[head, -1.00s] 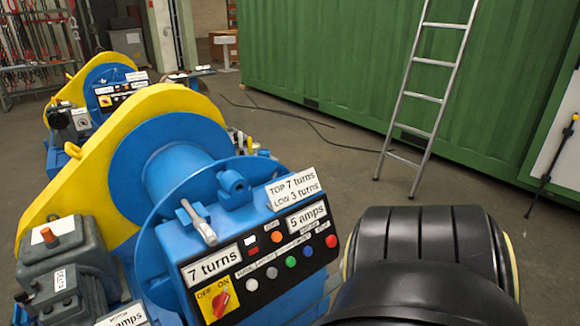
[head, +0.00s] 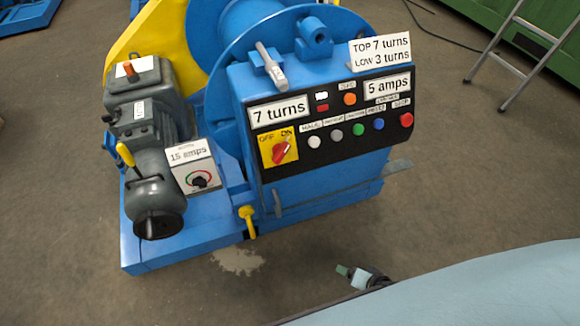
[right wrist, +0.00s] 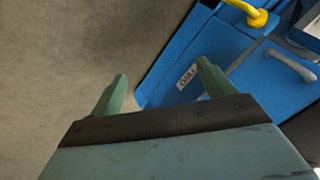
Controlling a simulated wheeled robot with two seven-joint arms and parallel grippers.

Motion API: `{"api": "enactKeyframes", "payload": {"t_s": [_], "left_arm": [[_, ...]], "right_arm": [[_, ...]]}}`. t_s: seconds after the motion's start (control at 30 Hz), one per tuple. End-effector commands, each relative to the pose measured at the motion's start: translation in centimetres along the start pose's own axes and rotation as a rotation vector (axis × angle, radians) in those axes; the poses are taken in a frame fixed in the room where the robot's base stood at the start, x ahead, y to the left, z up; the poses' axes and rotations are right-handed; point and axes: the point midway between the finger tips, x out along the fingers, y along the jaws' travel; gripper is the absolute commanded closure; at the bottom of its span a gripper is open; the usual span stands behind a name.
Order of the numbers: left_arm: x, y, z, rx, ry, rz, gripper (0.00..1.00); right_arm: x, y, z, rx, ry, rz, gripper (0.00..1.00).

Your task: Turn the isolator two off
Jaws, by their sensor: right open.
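The isolator (head: 281,149) is a red rotary knob on a yellow plate marked OFF and ON, at the lower left of a black control panel. The knob is slanted, its upper end toward ON. No number on it is readable in the head view. My right gripper (head: 350,274) shows small in the head view, low and in front of the blue machine, well apart from the knob. In the right wrist view my right gripper (right wrist: 163,85) has its two green fingers spread, with nothing between them. My left gripper is out of view.
The panel has several buttons, including a red one (head: 406,119). A grey lever (head: 270,64) stands on top. A yellow handle (head: 247,220) sticks out at the base, left of my right gripper. A motor (head: 158,205) stands left. A ladder (head: 520,60) is at upper right.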

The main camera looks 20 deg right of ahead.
Motion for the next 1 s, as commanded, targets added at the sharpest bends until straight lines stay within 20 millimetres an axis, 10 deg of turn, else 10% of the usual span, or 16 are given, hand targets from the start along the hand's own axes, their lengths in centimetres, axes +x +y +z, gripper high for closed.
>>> {"api": "enactKeyframes", "payload": {"t_s": [0.17, 0.4, 0.7, 1.0], "left_arm": [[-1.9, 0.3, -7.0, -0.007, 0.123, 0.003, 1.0], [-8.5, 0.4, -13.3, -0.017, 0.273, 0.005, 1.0], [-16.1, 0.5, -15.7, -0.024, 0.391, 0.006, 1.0], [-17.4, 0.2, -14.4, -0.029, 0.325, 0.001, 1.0]], "right_arm": [[0.7, -6.7, -6.9, 0.42, 0.089, -0.269, 0.19], [-3.9, -16.2, -13.6, 0.919, -0.012, -0.677, 0.19], [-11.2, -23.2, -16.1, 1.262, -0.299, -0.983, 0.19], [-12.3, -25.3, -16.9, 1.312, -0.362, -1.025, 0.19]]}}
